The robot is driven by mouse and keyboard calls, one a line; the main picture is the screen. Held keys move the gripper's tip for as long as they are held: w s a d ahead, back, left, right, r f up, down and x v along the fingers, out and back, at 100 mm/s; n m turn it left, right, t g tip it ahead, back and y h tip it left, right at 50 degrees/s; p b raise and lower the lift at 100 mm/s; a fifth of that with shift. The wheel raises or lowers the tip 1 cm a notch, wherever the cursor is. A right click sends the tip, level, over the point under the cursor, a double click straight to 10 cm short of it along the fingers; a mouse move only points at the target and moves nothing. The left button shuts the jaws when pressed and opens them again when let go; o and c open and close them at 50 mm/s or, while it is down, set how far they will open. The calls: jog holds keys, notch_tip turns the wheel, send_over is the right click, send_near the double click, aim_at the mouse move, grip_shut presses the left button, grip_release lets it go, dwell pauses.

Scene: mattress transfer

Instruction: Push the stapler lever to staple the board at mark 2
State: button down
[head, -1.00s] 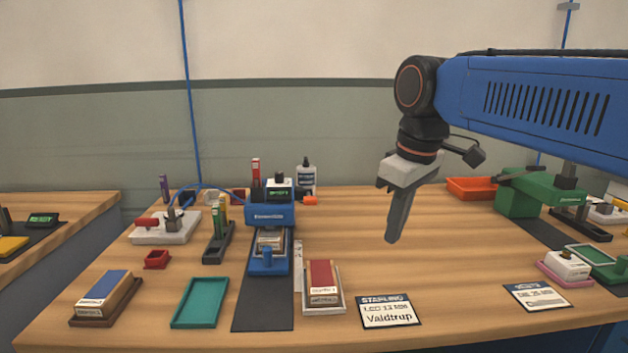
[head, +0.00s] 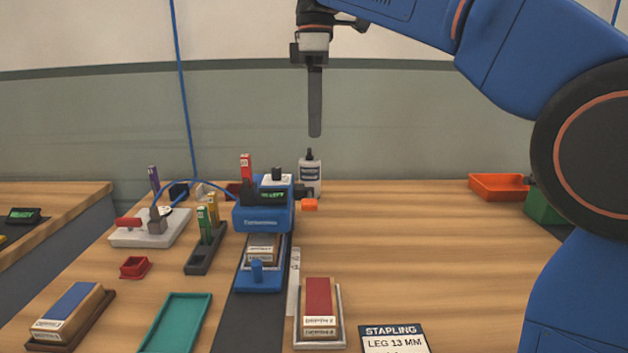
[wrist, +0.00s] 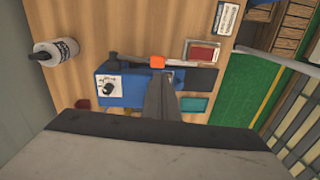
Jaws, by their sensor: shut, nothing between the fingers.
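The blue stapler (head: 263,216) stands at the left-middle of the bench, with a small lit display too small to read. Its lever has a black arm and an orange end (head: 310,204) sticking out on the right side; the orange end also shows in the wrist view (wrist: 157,62). A small board (head: 263,242) lies in the blue carriage (head: 258,277) in front of the stapler; its marks cannot be read. My gripper (head: 315,132) is shut and empty, pointing down, high above and apart from the lever. In the wrist view its fingers cover part of the stapler.
A white glue bottle (head: 309,175) stands just behind the lever. A pen holder (head: 206,247), a teal tray (head: 176,322), a red-topped block in a tray (head: 318,310) and a label card (head: 394,338) lie around.

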aim_at(310, 204)
jog(key=shift+w+a+r+n, duration=0.3)
jog(key=shift+w+a, duration=0.2)
jog(key=shift+a, duration=0.05)
jog(key=f, duration=0.4)
jog(key=s+f, duration=0.1)
jog(key=f, duration=0.9)
jog(key=shift+s, duration=0.25)
jog(key=shift+s+f+t, duration=0.45)
jog(key=shift+f+t, duration=0.05)
jog(key=shift+f, duration=0.15)
jog(key=shift+s+f+t, duration=0.2)
jog(key=shift+f+t, duration=0.3)
jog(key=shift+f, duration=0.1)
jog(key=shift+s+f+t, duration=0.2)
jog(key=shift+f+t, duration=0.3)
jog(key=shift+f, duration=0.05)
jog(key=shift+s+f+t, duration=0.2)
jog(key=shift+f+t, duration=0.1)
jog(key=shift+f, duration=0.8)
